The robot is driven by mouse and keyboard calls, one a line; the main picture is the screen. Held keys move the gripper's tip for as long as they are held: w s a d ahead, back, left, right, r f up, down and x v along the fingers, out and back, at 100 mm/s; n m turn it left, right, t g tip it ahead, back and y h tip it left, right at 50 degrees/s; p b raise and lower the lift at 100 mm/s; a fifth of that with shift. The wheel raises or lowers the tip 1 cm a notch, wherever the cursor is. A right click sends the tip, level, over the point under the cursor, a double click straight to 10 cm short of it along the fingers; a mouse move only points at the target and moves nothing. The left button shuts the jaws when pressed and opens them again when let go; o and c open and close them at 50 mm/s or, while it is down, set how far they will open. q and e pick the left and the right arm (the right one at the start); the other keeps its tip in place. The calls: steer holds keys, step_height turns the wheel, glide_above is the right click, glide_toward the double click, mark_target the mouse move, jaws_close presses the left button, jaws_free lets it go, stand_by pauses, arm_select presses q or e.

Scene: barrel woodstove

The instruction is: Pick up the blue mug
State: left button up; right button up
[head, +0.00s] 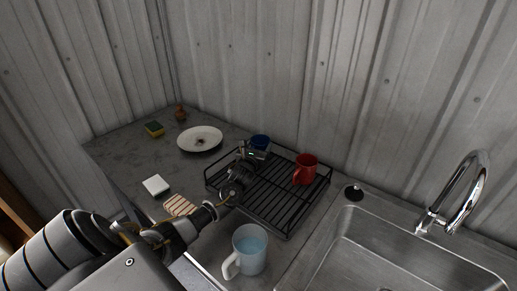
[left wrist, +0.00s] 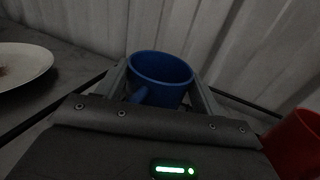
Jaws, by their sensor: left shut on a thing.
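The blue mug (head: 260,142) is at the far back corner of the black dish rack (head: 279,229), partly hidden behind my left gripper (head: 256,150). In the left wrist view the blue mug (left wrist: 160,80) stands between the two fingers of my left gripper (left wrist: 163,82), one finger on each side. The left gripper is shut on the mug. The mug's opening faces up and its handle is toward the gripper's palm. I cannot tell whether the mug touches the rack. My right gripper is not in view.
A red mug (head: 304,170) sits in the rack to the right. A light-blue mug of water (head: 250,251) stands in front. A sink (head: 400,255) and faucet (head: 462,190) are right.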

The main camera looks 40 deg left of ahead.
arm_select(q)
steer(key=shift+r+b, duration=0.4)
steer(key=shift+r, duration=0.2)
steer(key=s+d+r+p, duration=0.2)
steer(key=s+d+r, duration=0.7)
steer(key=r, duration=0.3)
steer(key=shift+s, duration=0.75)
steer(key=shift+f, duration=0.1)
